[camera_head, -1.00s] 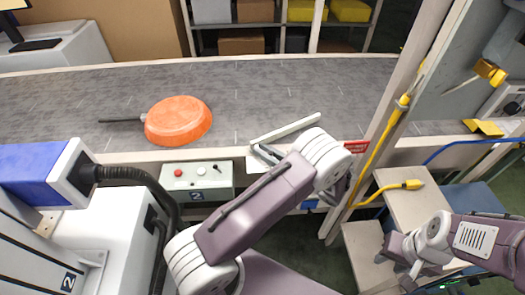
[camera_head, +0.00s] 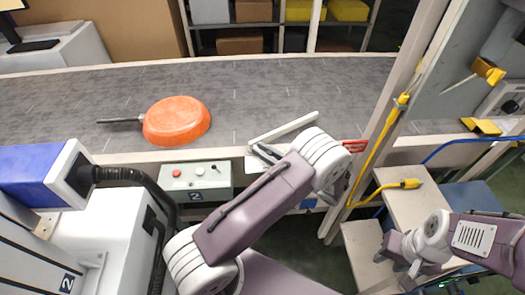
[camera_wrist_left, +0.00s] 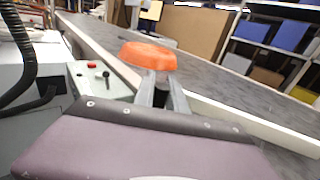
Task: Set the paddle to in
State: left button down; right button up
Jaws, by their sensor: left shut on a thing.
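The paddle (camera_head: 285,127) is a pale bar lying at an angle over the near edge of the conveyor, right of the orange pan. My left gripper (camera_head: 264,153) is at the paddle's near left end and is shut on it; my wrist partly hides this contact. In the left wrist view its two fingers (camera_wrist_left: 161,92) point forward, close together. My right gripper (camera_head: 398,262) is at the lower right, away from the paddle; its jaw opening is unclear.
An orange pan (camera_head: 177,121) with a dark handle lies on the grey conveyor (camera_head: 240,95). A control box (camera_head: 197,182) with a red button stands in front of the belt. A post with a yellow cable (camera_head: 385,150) rises right of the paddle.

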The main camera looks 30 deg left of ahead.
pick_arm(q)
jog(key=shift+w, duration=0.1)
jog(key=c, duration=1.4)
grip_release()
jog(key=shift+d, duration=0.1)
jog(key=shift+o, duration=0.2)
jog(key=s+d, duration=0.1)
jog(key=d, duration=0.8)
jog(key=shift+s, duration=0.35)
